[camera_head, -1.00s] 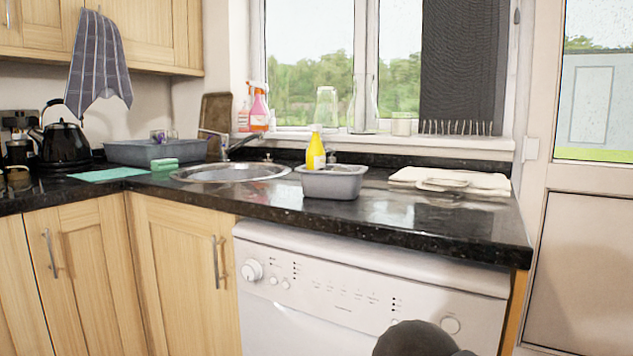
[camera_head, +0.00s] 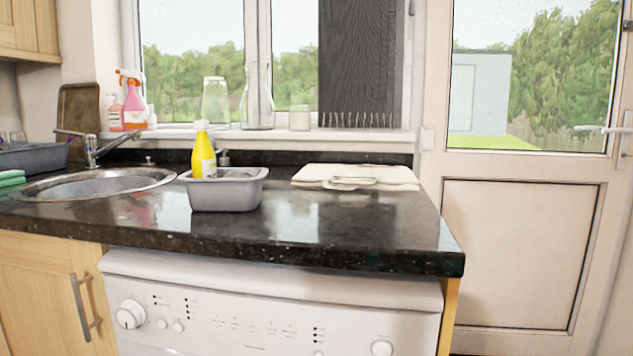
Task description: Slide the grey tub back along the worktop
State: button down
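The grey tub (camera_head: 228,193) stands upright on the black granite worktop (camera_head: 290,232), to the right of the sink and set back from the front edge. A yellow bottle (camera_head: 203,158) with a white cap shows above the tub's left part and appears to stand in it. A small dark pump top shows just behind the tub. My gripper is not in view.
The round sink (camera_head: 95,186) with its tap (camera_head: 88,150) is left of the tub. Folded cream cloths (camera_head: 355,177) lie to the right. The window sill (camera_head: 290,138) behind holds glassware and spray bottles. Worktop in front of the tub is clear.

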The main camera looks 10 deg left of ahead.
aim_at(219, 194)
jog(key=z, duration=1.2)
jog(key=k, duration=1.05)
jog(key=u, duration=1.9)
